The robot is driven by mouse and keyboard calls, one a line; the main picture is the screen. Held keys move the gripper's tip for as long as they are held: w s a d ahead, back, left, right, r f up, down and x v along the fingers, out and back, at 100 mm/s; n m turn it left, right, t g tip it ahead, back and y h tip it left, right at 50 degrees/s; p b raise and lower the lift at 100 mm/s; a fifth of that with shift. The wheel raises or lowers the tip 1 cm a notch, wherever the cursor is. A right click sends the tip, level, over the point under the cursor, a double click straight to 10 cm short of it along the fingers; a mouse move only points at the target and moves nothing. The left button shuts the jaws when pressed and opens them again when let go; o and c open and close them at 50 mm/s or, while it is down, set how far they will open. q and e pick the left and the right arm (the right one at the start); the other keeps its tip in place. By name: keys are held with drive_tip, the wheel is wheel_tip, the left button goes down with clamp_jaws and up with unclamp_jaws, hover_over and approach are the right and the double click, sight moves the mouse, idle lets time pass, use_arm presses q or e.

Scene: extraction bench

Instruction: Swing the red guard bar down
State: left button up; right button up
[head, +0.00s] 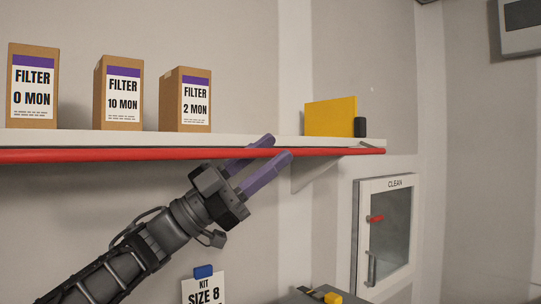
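The red guard bar (120,155) runs level along the front edge of the white shelf (230,139), at about shelf height. Its right end is near the shelf's right end; its left end is out of view. My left gripper (279,148) reaches up from the lower left, with its two purple fingers spread apart at the bar. The upper finger's tip shows above the bar, and the lower finger crosses in front of it. The bar passes between them; I cannot tell whether either touches it. My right gripper is not in view.
Three filter boxes (117,94) stand on the shelf at left. A yellow block (330,117) and a small black item (360,127) are at its right end. A clear-fronted CLEAN cabinet (392,235) is at lower right. A size card (203,290) hangs below.

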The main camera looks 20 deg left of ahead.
use_arm(q)
drive_tip(key=b+v, duration=0.2)
drive_tip(key=v, duration=0.5)
drive_tip(key=shift+a, duration=0.15)
drive_tip(key=shift+f, duration=0.1)
